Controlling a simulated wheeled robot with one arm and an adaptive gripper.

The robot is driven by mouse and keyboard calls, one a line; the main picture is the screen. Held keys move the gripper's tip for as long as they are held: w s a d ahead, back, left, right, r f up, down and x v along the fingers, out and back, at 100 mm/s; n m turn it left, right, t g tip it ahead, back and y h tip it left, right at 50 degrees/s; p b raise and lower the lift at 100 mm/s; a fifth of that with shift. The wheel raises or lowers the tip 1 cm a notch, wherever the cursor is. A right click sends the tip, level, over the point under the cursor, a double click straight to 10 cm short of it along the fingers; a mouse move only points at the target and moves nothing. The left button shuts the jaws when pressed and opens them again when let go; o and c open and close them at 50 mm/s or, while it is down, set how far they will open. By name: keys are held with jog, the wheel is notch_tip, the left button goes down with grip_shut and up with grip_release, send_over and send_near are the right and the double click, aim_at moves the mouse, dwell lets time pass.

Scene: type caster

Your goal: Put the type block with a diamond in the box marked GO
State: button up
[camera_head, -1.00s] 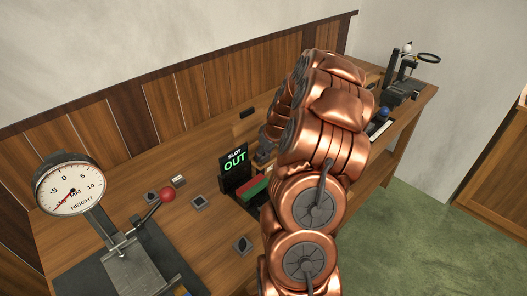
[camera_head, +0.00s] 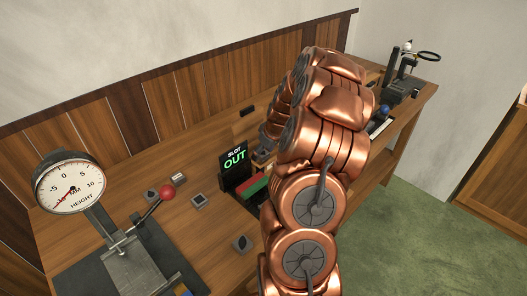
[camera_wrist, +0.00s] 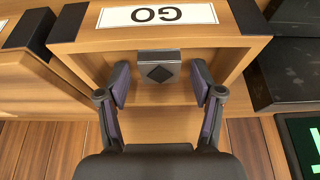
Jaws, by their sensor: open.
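The box marked GO shows in the wrist view, with its white label (camera_wrist: 158,14) upside down on a wooden panel (camera_wrist: 225,52). A small grey type block with a dark diamond (camera_wrist: 158,73) sits inside the box's wooden walls, close under the label panel. My gripper (camera_wrist: 160,80) is open, with one finger on each side of the block and a gap to it on both sides. Whether the block touches the box floor cannot be told. In the head view my copper arm hides the gripper and the block.
Several other blocks lie on the bench (camera_head: 120,172), among them one block (camera_head: 198,201) and another nearer (camera_head: 242,244). A black OUT sign (camera_head: 235,160) stands beside my arm. A height gauge (camera_head: 70,188) with a red-knobbed lever (camera_head: 167,193) is at left. A magnifier stand (camera_head: 405,80) is at far right.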

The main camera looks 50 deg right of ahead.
jog(key=b+v, duration=0.3)
jog(key=v, duration=0.9)
jog(key=shift+b, duration=0.35)
jog(key=shift+s, duration=0.1)
